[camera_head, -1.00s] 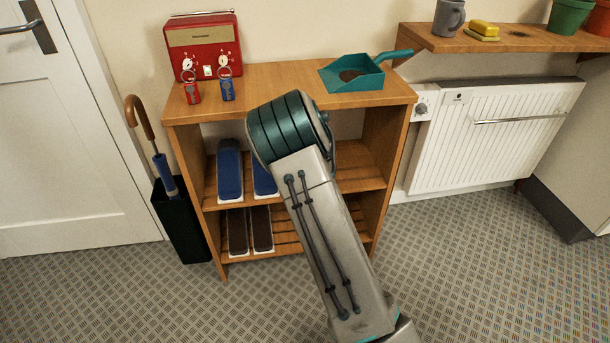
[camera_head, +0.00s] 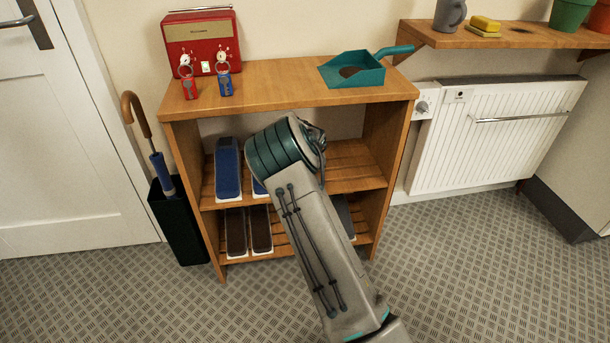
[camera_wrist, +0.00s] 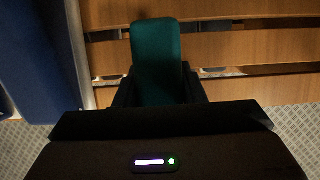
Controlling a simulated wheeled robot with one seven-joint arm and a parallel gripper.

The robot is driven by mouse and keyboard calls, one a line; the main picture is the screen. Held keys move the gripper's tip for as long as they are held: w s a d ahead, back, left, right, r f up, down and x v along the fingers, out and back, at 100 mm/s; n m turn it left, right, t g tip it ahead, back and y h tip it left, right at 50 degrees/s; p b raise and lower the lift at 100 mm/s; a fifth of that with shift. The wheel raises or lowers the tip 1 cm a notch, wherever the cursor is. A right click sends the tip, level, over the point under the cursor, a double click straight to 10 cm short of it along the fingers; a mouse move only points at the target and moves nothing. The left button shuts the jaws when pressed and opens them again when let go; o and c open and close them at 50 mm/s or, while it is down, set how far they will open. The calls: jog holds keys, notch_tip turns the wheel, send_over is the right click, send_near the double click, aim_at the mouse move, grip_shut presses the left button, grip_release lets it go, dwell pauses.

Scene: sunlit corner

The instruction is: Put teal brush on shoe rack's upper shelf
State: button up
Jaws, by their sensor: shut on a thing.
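My gripper (camera_wrist: 158,92) is shut on the teal brush (camera_wrist: 156,45), which sticks out ahead of the fingers in the wrist view. Wooden slats of the shoe rack show under and beyond the brush; I cannot tell whether it touches them. In the head view my arm reaches into the shoe rack (camera_head: 391,150) at the level of its upper shelf (camera_head: 355,178). The gripper and brush are hidden there behind my arm.
A blue shoe (camera_head: 228,167) stands on the upper shelf at left, with another blue one partly hidden. Dark shoes (camera_head: 236,232) sit on the lower shelf. A teal dustpan (camera_head: 352,72) and a red radio (camera_head: 202,42) stand on top. The shelf's right part looks clear.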

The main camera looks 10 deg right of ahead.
jog(key=o, duration=1)
jog(key=shift+f, duration=0.1)
jog(key=shift+c, duration=0.2)
jog(key=shift+r, duration=0.35)
jog(key=p+v, duration=0.3)
jog(key=v, duration=0.8)
jog(key=shift+s+r+p, duration=0.25)
jog(key=shift+p, duration=0.1)
